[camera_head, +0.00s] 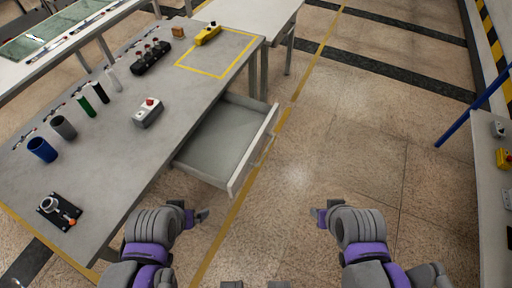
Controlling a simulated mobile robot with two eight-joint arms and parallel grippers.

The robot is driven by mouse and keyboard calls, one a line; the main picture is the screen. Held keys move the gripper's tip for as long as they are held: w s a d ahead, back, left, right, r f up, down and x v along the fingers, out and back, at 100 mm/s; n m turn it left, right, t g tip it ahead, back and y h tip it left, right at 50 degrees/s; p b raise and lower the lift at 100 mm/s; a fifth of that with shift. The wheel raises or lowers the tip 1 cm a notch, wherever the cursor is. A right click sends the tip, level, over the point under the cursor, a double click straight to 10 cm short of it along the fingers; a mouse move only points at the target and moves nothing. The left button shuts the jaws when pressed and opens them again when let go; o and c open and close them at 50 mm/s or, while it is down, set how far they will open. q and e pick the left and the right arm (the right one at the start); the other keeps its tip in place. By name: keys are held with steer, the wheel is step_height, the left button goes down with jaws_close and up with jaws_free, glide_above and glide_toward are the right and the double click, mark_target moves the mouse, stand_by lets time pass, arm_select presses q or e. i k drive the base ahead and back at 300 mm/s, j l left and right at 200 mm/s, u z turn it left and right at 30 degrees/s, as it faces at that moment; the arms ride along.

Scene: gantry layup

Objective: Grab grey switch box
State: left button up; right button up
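A grey switch box (148,114) with a red button on top sits on the grey workbench (185,85), near the edge above the open drawer. My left gripper (203,216) is in front of the drawer, low in the picture and well apart from the box. My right gripper (318,214) is over bare floor, right of the drawer. Both grippers appear empty. Their fingers are too small and edge-on to tell whether they are open or shut.
The empty drawer (230,143) juts out from the bench. Behind the box are several upright cylinders, including a blue one (42,150), and a black switch block (151,58). A yellow control box (208,34) lies at a taped area.

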mark_target(146, 114)
steer(key=i+u, duration=0.35)
steer(key=i, duration=0.75)
steer(key=u, duration=1.2)
